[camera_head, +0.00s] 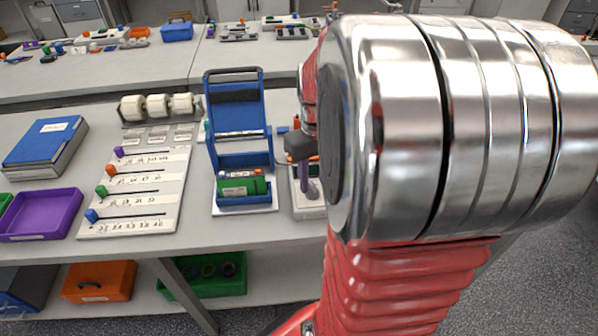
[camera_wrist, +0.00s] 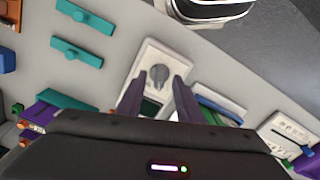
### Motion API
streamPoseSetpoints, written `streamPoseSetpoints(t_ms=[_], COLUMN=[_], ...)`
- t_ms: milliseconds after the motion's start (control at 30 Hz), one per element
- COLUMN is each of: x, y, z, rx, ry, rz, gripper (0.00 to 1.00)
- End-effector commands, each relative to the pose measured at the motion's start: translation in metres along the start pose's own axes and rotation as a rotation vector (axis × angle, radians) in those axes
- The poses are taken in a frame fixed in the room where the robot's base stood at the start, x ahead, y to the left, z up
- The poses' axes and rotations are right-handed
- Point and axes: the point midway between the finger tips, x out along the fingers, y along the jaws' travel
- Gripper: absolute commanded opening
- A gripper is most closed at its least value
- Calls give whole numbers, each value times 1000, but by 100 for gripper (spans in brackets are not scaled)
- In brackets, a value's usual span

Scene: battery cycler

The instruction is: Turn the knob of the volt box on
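The volt box (camera_wrist: 150,50) is a white box with a round grey knob (camera_wrist: 158,74) and a small dark green screen (camera_wrist: 152,108), seen in the wrist view. In the head view, the box (camera_head: 309,211) is mostly hidden behind my arm. My gripper (camera_wrist: 159,80) is open and empty, its two dark purple fingers apart. In the wrist view the fingertips lie left and right of the knob's lower part; I cannot tell whether they touch it. In the head view, one purple finger (camera_head: 308,188) points down over the box. The knob's setting is too small to read.
A blue stand (camera_head: 238,150) with a green block stands just left of the box. Further left are a slider board (camera_head: 135,205), a purple tray (camera_head: 40,215) and a blue binder (camera_head: 45,145). A roll holder (camera_head: 158,106) stands behind.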

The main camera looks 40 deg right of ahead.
Motion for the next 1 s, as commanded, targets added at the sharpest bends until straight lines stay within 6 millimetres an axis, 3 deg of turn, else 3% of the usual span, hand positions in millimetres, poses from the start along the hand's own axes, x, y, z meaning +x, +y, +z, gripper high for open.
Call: streamPoseSetpoints(t_ms=[200, 533, 1000], x=[19, 21, 21], y=[0, -1, -1], z=[0, 0, 0], rx=[-1, -1, -2], ry=[0, 0, 1], rz=[0, 0, 0], gripper=[33, 32, 0])
